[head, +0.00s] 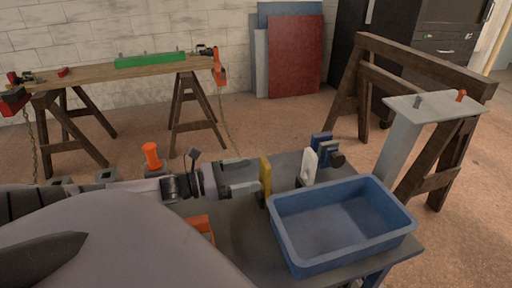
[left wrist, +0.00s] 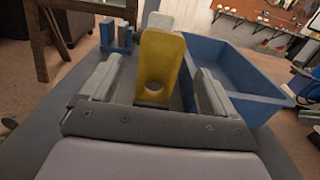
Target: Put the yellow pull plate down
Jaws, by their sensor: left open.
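The yellow pull plate (head: 265,176) stands upright on the grey bench (head: 238,242), just left of the blue bin. In the left wrist view the yellow plate (left wrist: 164,58) shows a round hole near its lower end. My left gripper (head: 243,181) reaches in from the left, level with the plate. In the left wrist view the open jaws of my left gripper (left wrist: 159,68) have one finger on each side of the plate, with gaps showing. The plate's foot is partly hidden. My right gripper is out of view.
A white plate (head: 308,167) and a blue clamp-like block (head: 322,146) stand behind the yellow plate. The blue bin (head: 352,247) takes up the bench's right side and looks empty. An orange object (head: 202,225) lies near my arm. A brown trestle (head: 420,68) stands beyond.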

